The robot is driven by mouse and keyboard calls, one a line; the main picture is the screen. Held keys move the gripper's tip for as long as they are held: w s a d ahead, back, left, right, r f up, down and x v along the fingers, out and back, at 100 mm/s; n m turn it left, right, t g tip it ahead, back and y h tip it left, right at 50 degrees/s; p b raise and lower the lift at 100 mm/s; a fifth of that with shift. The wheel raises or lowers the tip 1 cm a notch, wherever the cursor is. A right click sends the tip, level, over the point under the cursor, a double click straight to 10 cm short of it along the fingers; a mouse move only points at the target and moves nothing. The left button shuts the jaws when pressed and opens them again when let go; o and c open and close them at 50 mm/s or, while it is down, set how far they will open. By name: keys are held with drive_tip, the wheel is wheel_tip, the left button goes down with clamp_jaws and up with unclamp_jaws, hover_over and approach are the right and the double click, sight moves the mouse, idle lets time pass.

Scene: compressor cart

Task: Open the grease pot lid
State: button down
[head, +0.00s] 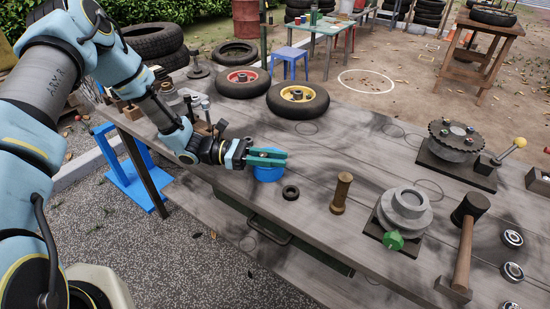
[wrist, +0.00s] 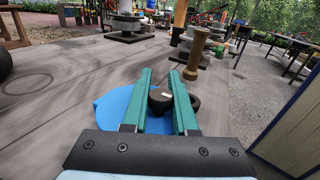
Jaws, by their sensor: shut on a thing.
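The blue grease pot (head: 268,174) stands on the workbench, partly hidden under my gripper (head: 284,158) in the head view. In the wrist view its blue lid (wrist: 112,106) spreads below the green fingers. A dark round knob (wrist: 160,101) sits between the fingers of my gripper (wrist: 161,75), and they are shut on it. The fingers lie about level, pointing right in the head view. I cannot tell whether the lid is seated on the pot or slightly raised.
A black ring (head: 290,192) lies just beside the pot. A brass-coloured post (head: 341,193) and a grey flanged part with a green knob (head: 394,241) stand to the right, with a mallet (head: 465,240) beyond. Two small wheels (head: 298,99) lie at the bench's back edge.

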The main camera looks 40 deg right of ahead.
drive_tip(key=r+n+p, duration=0.1)
drive_tip(key=n+y+p, duration=0.1)
drive_tip(key=shift+w+d+r+n+t+p, duration=0.1)
drive_tip(key=shift+d+r+n+t+p, duration=0.25)
drive_tip(key=shift+r+n+t, duration=0.05)
drive_tip(key=shift+w+d+r+n+t+y+p, duration=0.15)
drive_tip(key=shift+d+r+n+y+p, duration=0.2)
drive_tip(key=shift+n+p, duration=0.35)
drive_tip(key=shift+w+d+r+n+t+y+p, duration=0.15)
drive_tip(key=shift+d+n+y+p, duration=0.15)
drive_tip(key=shift+n+y+p, duration=0.35)
drive_tip(key=shift+s, duration=0.1)
drive_tip(key=c, duration=0.7)
unclamp_jaws()
drive_tip(key=b+v, duration=0.3)
drive_tip(key=v, duration=0.7)
drive_tip(key=shift+w+a+r+b, duration=0.1)
drive_tip(key=shift+w+a+b, duration=0.15)
drive_tip(key=shift+w+b, duration=0.1)
